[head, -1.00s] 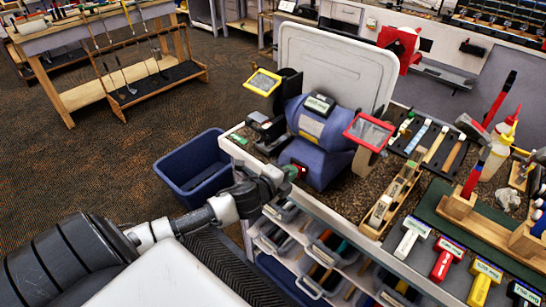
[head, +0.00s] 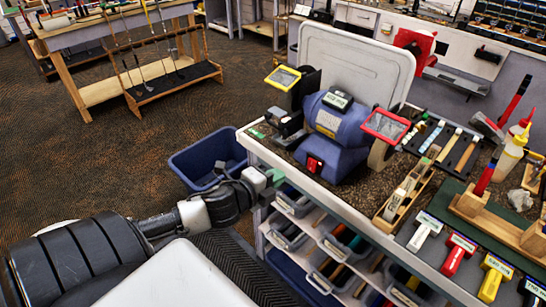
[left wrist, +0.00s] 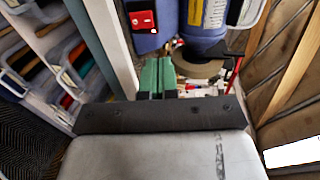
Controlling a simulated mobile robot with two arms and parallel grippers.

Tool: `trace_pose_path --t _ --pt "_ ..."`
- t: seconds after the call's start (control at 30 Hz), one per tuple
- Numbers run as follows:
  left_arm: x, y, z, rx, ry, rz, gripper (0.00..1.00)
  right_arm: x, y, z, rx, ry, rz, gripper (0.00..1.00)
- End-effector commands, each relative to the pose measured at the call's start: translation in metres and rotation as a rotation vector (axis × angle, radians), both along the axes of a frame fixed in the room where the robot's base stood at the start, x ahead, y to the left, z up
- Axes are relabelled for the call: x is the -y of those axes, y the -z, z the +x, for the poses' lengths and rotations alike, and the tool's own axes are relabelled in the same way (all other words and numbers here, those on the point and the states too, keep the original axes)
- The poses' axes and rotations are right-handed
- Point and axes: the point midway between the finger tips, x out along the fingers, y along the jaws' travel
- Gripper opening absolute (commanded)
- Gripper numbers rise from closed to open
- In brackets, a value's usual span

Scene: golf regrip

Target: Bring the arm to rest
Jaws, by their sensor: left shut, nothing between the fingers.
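My left arm comes in from the lower left in the head view. My left gripper (head: 272,178) is shut and empty, just off the front left edge of the workbench (head: 330,195). Its green fingers also show together in the left wrist view (left wrist: 157,76), pointing toward the blue bench grinder (left wrist: 205,15). The grinder (head: 335,125) stands on the bench, beyond the gripper. My right gripper is in neither view.
A blue bin (head: 207,160) stands on the floor behind my left wrist. Clear drawers (head: 292,200) fill the shelves under the bench top. A wooden club rack (head: 170,80) stands at the back left. Carpet is clear between rack and bin.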

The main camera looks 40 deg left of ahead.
Motion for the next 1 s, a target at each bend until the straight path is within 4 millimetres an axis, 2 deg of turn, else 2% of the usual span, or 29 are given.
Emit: trace_pose_path --t 0.2,0.77,0.87,0.97,1.0 --pt "-0.001 -0.005 -0.008 0.001 0.000 0.001 0.00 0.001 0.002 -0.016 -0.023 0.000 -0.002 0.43" --pt "-0.001 -0.003 -0.008 -0.001 -0.001 -0.001 0.00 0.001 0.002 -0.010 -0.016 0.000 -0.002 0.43" --pt "-0.009 0.012 -0.007 -0.029 -0.031 -0.025 0.00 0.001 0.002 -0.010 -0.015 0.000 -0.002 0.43" --pt "-0.027 0.053 -0.008 -0.103 -0.105 -0.093 0.00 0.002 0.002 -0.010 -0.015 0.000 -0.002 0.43" --pt "-0.036 0.077 -0.011 -0.145 -0.147 -0.132 0.00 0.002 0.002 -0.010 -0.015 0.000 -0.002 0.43"
